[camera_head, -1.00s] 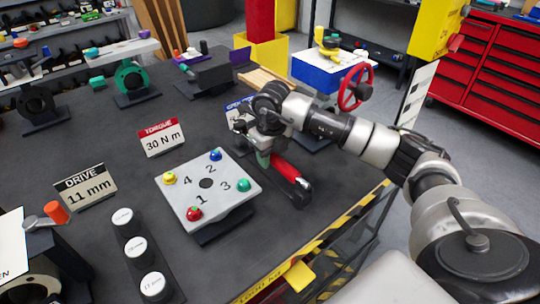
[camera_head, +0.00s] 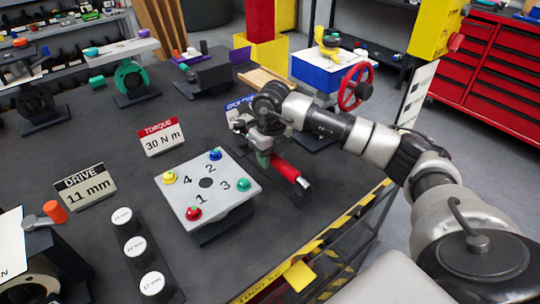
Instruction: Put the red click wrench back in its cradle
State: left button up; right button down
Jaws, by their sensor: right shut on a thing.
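The red click wrench (camera_head: 284,168) is on the dark table, right of the numbered plate. Its red handle points to the lower right and ends in a silver tip. My right gripper (camera_head: 264,150) reaches in from the right and is shut on the wrench near its upper end, where a small green part shows. The gripper hides that end. My left gripper is not in view.
A grey plate (camera_head: 178,197) with numbered coloured knobs stands left of the wrench. Cards reading 30 N m (camera_head: 161,139) and 11 mm (camera_head: 86,187), and white-topped sockets (camera_head: 134,247), stand farther left. A red handwheel (camera_head: 355,87) is behind my arm. A striped table edge (camera_head: 345,225) is near.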

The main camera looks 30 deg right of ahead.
jog(key=shift+f+b, duration=0.7)
jog(key=shift+f, duration=0.3)
jog(key=c, duration=0.7)
grip_release()
jog(key=shift+f, duration=0.1)
notch_tip(320, 180, up, 11)
jog(key=shift+s+b, duration=0.15)
jog(key=shift+b, duration=0.4)
